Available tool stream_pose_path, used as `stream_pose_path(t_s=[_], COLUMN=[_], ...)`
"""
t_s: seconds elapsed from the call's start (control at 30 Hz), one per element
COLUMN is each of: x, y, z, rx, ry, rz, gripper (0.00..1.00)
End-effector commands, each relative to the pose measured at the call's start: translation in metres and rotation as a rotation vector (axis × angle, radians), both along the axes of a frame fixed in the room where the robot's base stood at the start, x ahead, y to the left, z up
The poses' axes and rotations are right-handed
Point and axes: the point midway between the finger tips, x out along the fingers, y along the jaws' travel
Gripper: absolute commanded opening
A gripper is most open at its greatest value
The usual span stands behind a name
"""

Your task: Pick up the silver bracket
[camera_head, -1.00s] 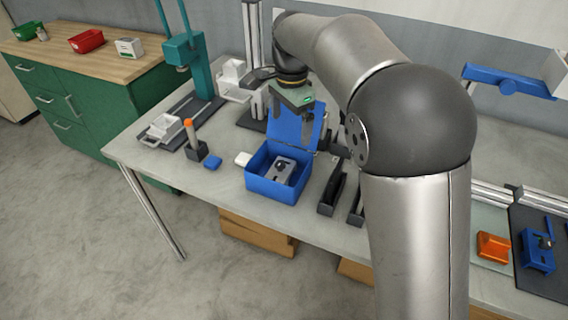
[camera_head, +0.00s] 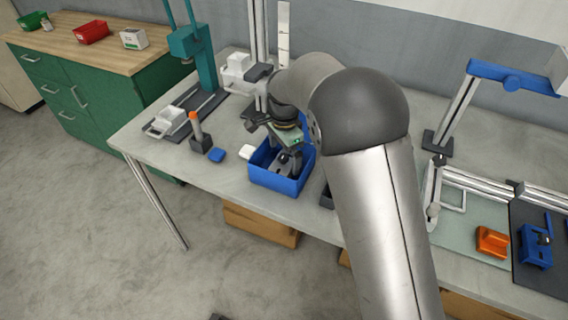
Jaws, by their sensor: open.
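The silver bracket (camera_head: 280,170) lies inside the open blue box (camera_head: 276,184) near the front of the table. Only a small part of it shows, because my gripper (camera_head: 286,160) hides the rest. My gripper is over the box, pointing down, with its fingers at about the height of the rim or just inside. It is open. Whether the fingers touch the bracket or straddle it cannot be told from this view.
A black holder with an orange-tipped tool (camera_head: 199,136), a small blue block (camera_head: 217,155) and a white block (camera_head: 247,152) stand left of the box. A dark stand (camera_head: 327,197) is close on its right.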

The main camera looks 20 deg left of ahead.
Motion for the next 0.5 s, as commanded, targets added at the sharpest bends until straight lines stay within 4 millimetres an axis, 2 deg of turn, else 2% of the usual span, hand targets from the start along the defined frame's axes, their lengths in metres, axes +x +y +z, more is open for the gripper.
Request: stream_pose_path(t_s=[0.23,0.5], x=[-0.002,-0.002], y=[0.001,0.002], z=[-0.034,-0.039], rx=[-0.001,0.000], ry=[0.003,0.000], rz=[0.000,0.000], gripper=[1.00,1.00])
